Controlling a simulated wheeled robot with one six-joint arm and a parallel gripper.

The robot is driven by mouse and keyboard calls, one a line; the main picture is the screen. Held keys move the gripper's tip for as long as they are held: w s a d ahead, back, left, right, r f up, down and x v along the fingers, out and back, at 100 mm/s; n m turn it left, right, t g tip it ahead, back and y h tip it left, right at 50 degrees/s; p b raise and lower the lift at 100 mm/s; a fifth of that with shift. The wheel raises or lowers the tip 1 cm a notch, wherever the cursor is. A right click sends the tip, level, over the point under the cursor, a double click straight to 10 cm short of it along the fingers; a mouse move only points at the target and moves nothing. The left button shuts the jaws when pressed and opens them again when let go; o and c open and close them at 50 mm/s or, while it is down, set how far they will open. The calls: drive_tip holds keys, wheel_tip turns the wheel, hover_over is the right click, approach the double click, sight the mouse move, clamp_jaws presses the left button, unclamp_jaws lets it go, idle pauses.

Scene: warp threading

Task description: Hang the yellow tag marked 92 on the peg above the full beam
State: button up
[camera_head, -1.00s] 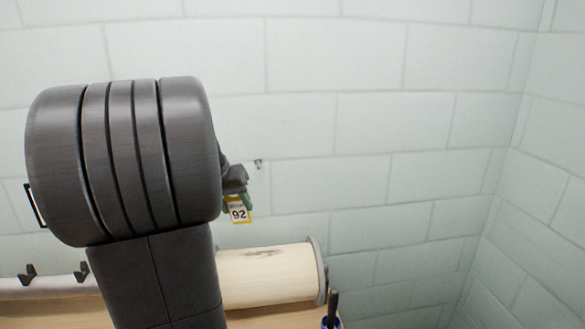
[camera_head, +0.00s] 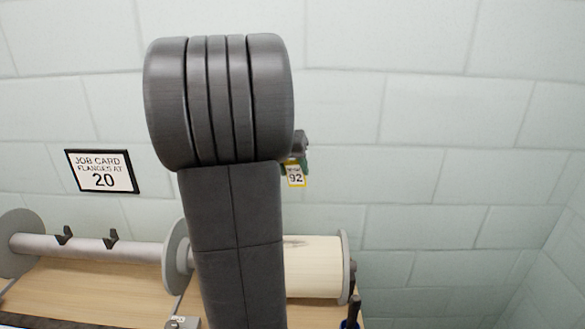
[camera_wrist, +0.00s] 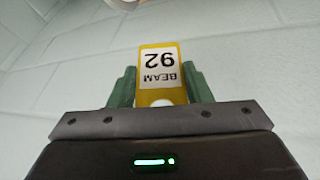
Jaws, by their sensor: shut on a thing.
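The yellow tag (camera_head: 296,176) marked 92 hangs in my gripper (camera_head: 297,160), seen at the right edge of my arm in the head view. The wrist view shows the tag (camera_wrist: 160,56) upside down, reading BEAM 92, between the green fingers of my gripper (camera_wrist: 162,90), which is shut on it. The full beam (camera_head: 322,270), wound with cream yarn between grey flanges, lies below the tag in the head view. The peg cannot be made out now; my arm or gripper may hide it.
The wall to the right of the tag is bare.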

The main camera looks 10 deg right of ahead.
drive_tip(key=w+d+f+p, duration=0.1)
drive_tip(key=w, duration=0.5)
drive_tip(key=shift+w+d+f+p, duration=0.2)
drive_tip(key=shift+w+f+p, duration=0.1)
drive_tip(key=shift+w+f, duration=0.1)
idle(0.4)
idle(0.6)
drive_tip(key=o, duration=1)
drive_tip(key=shift+o, duration=0.2)
drive_tip(key=shift+r, duration=0.1)
drive_tip(key=b+v, duration=0.1)
drive_tip(key=v, duration=1.2)
drive_tip(key=shift+a+r, duration=0.2)
drive_tip(key=shift+r, duration=0.1)
drive_tip(key=shift+s, duration=0.1)
